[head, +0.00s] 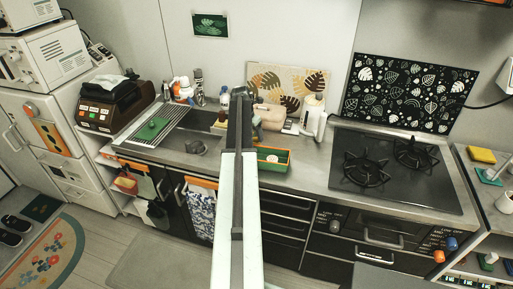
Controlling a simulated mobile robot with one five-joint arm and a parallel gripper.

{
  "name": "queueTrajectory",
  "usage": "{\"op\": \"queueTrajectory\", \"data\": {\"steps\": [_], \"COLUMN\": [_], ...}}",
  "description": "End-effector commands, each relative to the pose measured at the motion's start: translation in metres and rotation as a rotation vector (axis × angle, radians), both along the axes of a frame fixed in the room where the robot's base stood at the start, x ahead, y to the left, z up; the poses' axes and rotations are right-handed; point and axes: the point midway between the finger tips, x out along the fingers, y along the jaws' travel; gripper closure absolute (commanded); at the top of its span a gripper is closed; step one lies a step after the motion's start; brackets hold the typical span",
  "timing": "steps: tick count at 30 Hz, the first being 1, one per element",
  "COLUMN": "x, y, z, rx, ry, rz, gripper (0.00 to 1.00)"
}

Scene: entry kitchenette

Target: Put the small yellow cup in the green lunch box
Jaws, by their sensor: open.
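The green lunch box (275,168) has an orange rim and stands open near the counter's front edge, just right of my arm. A small pale item lies in it, too small to make out. A small yellowish thing (218,125) sits by the sink, left of my arm. I cannot tell whether it is the small yellow cup. My arm runs up the middle of the view and hides part of the counter. My gripper (240,93) is at its far end, beyond and left of the lunch box. It is open, with nothing visible in it.
A black stove (390,172) is at right and a sink (185,140) at left, with a green item (152,128) on its drainer. A white jug (313,115) and other items stand behind the lunch box. A yellow sponge (481,155) lies on the right shelf.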

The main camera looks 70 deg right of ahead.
Motion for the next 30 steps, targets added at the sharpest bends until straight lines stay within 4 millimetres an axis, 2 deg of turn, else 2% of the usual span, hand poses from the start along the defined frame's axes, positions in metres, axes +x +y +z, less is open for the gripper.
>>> {"op": "queueTrajectory", "data": {"steps": [9,17,20,24,25,26,30], "x": [-0.007,-0.008,-0.008,-0.008,-0.008,-0.008,-0.008], "y": [-0.013,-0.014,-0.015,-0.014,-0.015,-0.015,-0.015], "z": [-0.048,-0.047,-0.047,-0.047,-0.047,-0.047,-0.047], "rx": [0.000,0.000,0.000,0.000,0.000,0.000,0.000], "ry": [0.000,0.000,-0.001,-0.001,0.000,0.000,0.000], "rz": [-0.001,-0.001,-0.002,-0.002,-0.002,-0.002,-0.002], "gripper": [0.30,0.30,0.55,0.93,0.93,0.99,1.00]}}
